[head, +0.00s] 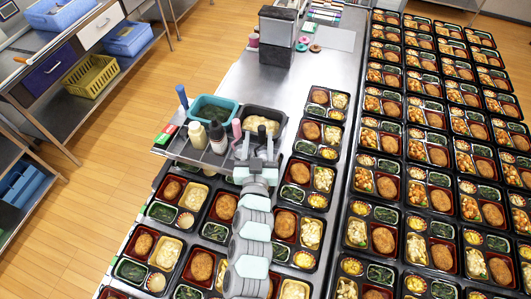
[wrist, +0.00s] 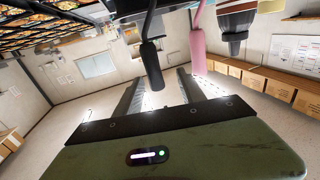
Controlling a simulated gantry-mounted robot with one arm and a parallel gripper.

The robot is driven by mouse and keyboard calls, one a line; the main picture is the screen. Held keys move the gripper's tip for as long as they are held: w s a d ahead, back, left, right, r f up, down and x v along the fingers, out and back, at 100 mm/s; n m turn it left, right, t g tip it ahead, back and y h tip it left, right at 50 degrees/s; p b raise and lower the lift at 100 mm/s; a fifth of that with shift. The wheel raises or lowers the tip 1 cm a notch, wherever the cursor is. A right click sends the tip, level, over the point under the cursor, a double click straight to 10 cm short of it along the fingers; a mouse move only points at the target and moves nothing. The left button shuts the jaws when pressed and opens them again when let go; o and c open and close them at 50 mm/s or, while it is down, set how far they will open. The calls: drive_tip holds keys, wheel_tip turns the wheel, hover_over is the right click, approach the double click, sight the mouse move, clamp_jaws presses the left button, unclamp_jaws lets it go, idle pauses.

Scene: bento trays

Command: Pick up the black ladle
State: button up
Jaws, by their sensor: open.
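The black ladle (head: 262,132) shows in the head view as a dark upright handle at the cream-coloured food tub (head: 280,114); its bowl is hidden. In the wrist view the black handle (wrist: 151,62) hangs into the picture, its end near the gap between the fingertips. My gripper (head: 257,146) is open and empty, just in front of the handle in the head view. It also shows in the wrist view (wrist: 163,78). I cannot tell whether a finger touches the handle.
A pink handle (head: 237,128) stands close left of the ladle, and in the wrist view (wrist: 197,50) it is near the right finger. Sauce bottles (head: 217,137) and a teal tub of greens (head: 231,104) stand to the left. Bento trays (head: 300,215) fill the counter around my arm.

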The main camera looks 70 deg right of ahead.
drive_tip(key=x, duration=0.5)
drive_tip(key=shift+s+d+r+p, duration=0.1)
drive_tip(key=shift+s+d+p, duration=0.15)
drive_tip(key=shift+s+p, duration=0.1)
drive_tip(key=shift+w+d, duration=0.2)
drive_tip(key=shift+d, duration=0.2)
drive_tip(key=shift+c, duration=0.4)
clamp_jaws()
idle(0.5)
